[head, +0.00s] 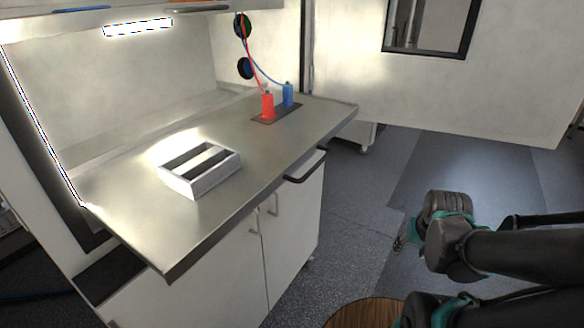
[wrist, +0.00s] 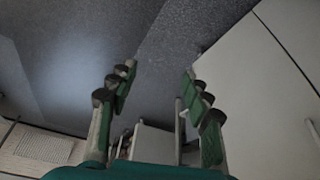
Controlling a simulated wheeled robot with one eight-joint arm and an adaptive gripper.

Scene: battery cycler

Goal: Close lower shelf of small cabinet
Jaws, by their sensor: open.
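A small white cabinet (head: 357,136) on casters stands on the floor beyond the right end of the workbench in the head view. The bench hides most of it, and I cannot see its lower shelf there. In the wrist view a pale box-like unit (wrist: 153,143) shows low between my fingers; I cannot tell whether it is the same cabinet or whether a shelf stands out. My gripper (head: 403,237) is over the floor in front of the bench, to its right, apart from the cabinet. Its fingers (wrist: 158,76) are spread wide and empty in the wrist view.
The metal workbench (head: 110,215) fills the left, with white doors and a black handle (head: 305,168) at its front. A white tray (head: 200,170) and red and blue cells (head: 267,105) sit on it. A white panel (head: 440,90) spans the back. The grey floor (head: 350,205) between is clear.

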